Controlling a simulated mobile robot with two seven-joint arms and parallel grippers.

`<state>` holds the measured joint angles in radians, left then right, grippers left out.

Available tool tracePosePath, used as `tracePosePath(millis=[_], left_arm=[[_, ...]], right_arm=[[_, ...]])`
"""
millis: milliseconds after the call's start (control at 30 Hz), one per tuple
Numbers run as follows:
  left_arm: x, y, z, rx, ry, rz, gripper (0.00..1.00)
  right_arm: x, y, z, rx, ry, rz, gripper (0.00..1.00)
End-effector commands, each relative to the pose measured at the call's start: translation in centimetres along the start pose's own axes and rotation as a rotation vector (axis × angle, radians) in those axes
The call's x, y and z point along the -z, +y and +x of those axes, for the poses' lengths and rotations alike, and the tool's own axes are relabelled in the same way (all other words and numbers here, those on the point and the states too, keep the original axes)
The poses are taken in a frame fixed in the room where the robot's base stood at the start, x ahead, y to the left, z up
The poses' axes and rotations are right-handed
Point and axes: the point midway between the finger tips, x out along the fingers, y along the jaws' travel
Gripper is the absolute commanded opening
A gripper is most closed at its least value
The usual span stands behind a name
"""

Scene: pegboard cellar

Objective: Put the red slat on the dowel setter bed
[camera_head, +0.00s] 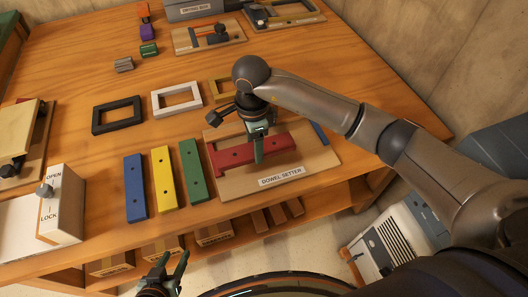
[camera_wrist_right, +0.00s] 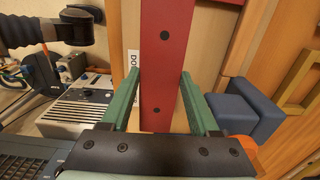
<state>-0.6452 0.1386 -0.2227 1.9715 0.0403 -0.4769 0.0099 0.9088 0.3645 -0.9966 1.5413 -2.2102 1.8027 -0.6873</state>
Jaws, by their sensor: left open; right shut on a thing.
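The red slat (camera_head: 283,143) lies across the dowel setter bed (camera_head: 235,186), a pale wooden board with a label at its front edge. In the right wrist view the slat (camera_wrist_right: 165,60), with two dark holes, runs between the green fingers of the right gripper (camera_wrist_right: 158,98). I cannot tell whether the slat rests fully on the bed. A blue block (camera_head: 319,133) sits on the bed's right side. My left gripper (camera_head: 170,268) is open and empty, in front of the table edge.
Blue (camera_head: 135,187), yellow (camera_head: 164,180) and green (camera_head: 193,172) slats lie left of the bed. Black (camera_head: 118,115), white (camera_head: 177,99) and yellow (camera_head: 221,89) frames lie behind. An open/lock box (camera_head: 62,205) stands at left. The table's middle back is fairly clear.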

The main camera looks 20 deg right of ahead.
Motion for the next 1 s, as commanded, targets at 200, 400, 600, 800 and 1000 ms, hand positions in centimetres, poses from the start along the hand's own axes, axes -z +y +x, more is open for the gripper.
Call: tracePosePath(millis=[200,400,600,800,1000], left_arm=[[-0.3,-0.1,0.1,0.001,-0.005,0.000,0.50],[-0.4,0.1,0.1,-0.001,-0.005,-0.001,0.50],[-0.3,0.3,0.0,-0.005,-0.006,-0.001,0.50],[-0.3,0.3,0.0,-0.006,-0.005,-0.001,0.50],[-0.5,0.4,0.2,-0.008,-0.006,-0.001,0.50]], right_arm=[[1.9,-0.8,2.5,0.001,-0.002,0.001,0.02],[2.8,-1.2,3.6,0.001,-0.001,0.001,0.02],[2.7,-1.2,6.4,-0.001,-0.003,0.000,0.02],[2.8,-1.3,6.6,0.003,-0.001,-0.001,0.02],[2.8,-1.2,7.0,0.003,-0.001,-0.001,0.64]])
